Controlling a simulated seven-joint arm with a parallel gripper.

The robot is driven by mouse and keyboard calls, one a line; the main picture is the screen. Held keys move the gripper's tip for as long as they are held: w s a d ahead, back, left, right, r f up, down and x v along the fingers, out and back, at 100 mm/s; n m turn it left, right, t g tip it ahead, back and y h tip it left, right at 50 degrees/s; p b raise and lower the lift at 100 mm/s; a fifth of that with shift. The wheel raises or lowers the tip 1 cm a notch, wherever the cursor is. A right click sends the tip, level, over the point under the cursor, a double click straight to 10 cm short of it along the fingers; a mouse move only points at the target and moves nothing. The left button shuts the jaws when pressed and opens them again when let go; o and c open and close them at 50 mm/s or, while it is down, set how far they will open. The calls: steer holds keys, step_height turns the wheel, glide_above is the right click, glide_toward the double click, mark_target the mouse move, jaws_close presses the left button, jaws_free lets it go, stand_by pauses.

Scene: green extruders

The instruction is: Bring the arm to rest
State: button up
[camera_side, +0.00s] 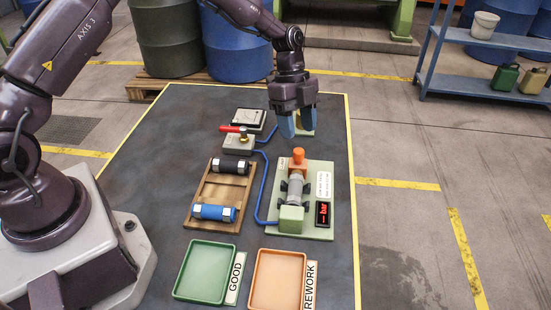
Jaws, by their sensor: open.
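My gripper (297,125) hangs fingers down over the far right part of the dark work table (150,150). Its blue fingertips are open, with nothing seen between them. A small pale block or plate (305,128) shows partly behind the fingers; I cannot tell what it is or whether they touch it. The test fixture (318,205) stands nearer than the gripper. It holds a grey cylinder (295,187) between an orange part (298,160) and a green block (291,219).
A wooden rack (208,180) holds a black cylinder (230,166) and a blue one (214,212). A red-handled valve (235,130) joins blue hose (262,190) to the fixture. Green GOOD tray (180,293) and orange REWORK tray (254,300) look empty at the front. Drums (172,35) stand behind.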

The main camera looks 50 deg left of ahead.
steer(key=s+a+r+n+t+y, duration=0.1)
steer(key=s+r+n+t+y, duration=0.1)
steer(key=s+r+n, duration=0.7)
steer(key=s+a+r+n+t+y, duration=0.2)
steer(key=s+r+n+t, duration=0.3)
steer(key=s+r, duration=0.8)
steer(key=s+n, duration=0.3)
steer(key=s, duration=0.2)
steer(key=shift+s+n, duration=0.15)
steer(key=shift+n, duration=0.25)
steer(key=shift+a, duration=0.1)
